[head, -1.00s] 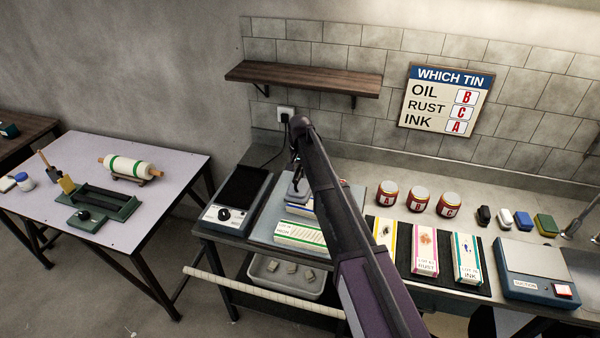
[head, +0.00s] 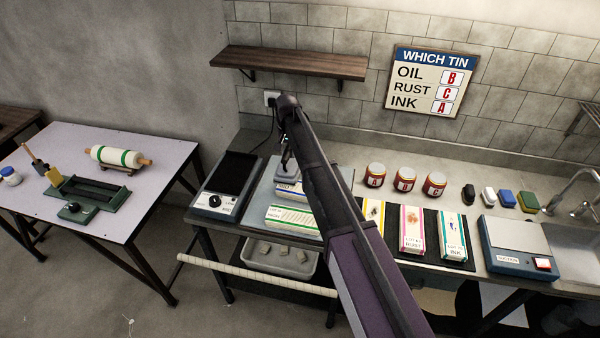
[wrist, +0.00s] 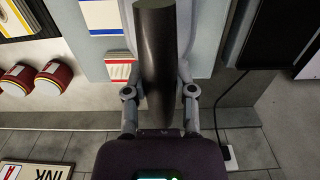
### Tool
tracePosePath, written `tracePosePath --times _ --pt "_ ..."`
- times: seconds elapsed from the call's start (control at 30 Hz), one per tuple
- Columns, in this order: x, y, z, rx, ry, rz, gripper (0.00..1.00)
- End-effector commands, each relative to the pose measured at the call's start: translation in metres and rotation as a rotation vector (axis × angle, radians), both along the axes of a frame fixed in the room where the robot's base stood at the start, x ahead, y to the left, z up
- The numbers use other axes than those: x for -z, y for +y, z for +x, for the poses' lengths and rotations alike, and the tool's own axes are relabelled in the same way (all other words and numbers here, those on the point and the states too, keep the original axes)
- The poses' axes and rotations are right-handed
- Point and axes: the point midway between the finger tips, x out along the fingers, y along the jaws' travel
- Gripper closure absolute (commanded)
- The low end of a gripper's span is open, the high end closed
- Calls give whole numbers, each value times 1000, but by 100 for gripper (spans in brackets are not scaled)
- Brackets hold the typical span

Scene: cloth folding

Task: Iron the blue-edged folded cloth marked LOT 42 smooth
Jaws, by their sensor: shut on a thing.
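A blue-edged folded cloth (head: 288,190) lies on the pale board (head: 258,195), partly hidden behind my arm; I cannot read its label. It also shows at the top of the wrist view (wrist: 102,16), left of the iron. My gripper (head: 286,148) is over the far part of the board. In the wrist view my gripper (wrist: 160,92) is shut on the dark round handle of a light grey iron (wrist: 189,35). The iron also shows in the head view (head: 289,168), just beyond the blue-edged cloth. I cannot tell whether its sole touches the board.
A green-edged cloth (head: 292,219) lies nearer me on the board. A red-edged cloth (wrist: 121,70) lies close by. A dark-topped unit with a dial (head: 230,185) stands left. Stained cloths on a black mat (head: 428,255), tins (head: 405,180) and a suction unit (head: 516,245) are right.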

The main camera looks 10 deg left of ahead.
Motion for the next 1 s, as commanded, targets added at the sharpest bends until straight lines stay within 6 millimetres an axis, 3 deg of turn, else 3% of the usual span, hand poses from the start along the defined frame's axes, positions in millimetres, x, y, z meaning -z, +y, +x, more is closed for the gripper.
tracePosePath --times 0.27,0.8,1.0 --pt "8 0 0 0 0 0 100" --pt "56 0 0 0 0 0 100" --pt "65 0 0 0 0 0 100"
